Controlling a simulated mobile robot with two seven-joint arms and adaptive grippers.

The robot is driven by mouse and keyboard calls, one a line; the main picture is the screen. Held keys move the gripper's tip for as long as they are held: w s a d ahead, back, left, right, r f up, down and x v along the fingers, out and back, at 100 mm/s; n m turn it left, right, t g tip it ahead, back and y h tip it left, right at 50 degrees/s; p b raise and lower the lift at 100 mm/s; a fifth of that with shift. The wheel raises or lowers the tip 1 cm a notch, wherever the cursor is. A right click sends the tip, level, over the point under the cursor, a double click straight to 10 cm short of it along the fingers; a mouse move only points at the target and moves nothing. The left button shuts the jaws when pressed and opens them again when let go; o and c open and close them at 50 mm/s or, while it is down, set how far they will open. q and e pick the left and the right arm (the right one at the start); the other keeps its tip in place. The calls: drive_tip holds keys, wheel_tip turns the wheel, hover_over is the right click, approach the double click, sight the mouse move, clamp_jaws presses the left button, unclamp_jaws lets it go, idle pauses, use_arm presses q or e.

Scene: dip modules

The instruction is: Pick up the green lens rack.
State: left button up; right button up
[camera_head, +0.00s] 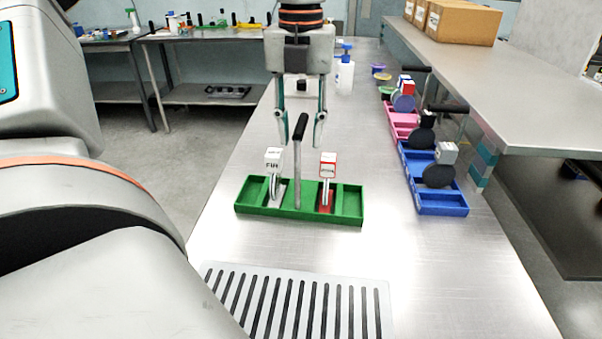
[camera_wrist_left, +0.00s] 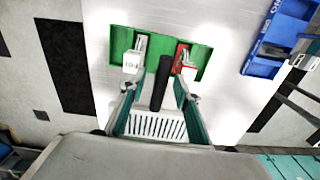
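The green lens rack (camera_head: 335,220) stands on the metal table in the middle of the head view. It holds two lens pieces with box-like tops, one white (camera_head: 273,158) and one red and white (camera_head: 328,164). A grey post with a black handle (camera_head: 300,127) rises from its middle. My left gripper (camera_head: 301,143) is open above the rack, with a finger on each side of the handle top; I cannot tell whether they touch it. In the left wrist view the handle (camera_wrist_left: 161,82) lies between the open fingers. My right gripper is out of view.
A blue rack (camera_head: 440,204) and a pink rack (camera_head: 395,125) stand along the right side beside a raised shelf (camera_head: 500,80). A slotted plate (camera_head: 300,290) lies in front. A bottle (camera_head: 345,77) stands behind.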

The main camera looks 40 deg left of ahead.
use_arm(q)
clamp_jaws()
drive_tip(key=shift+r, duration=0.1)
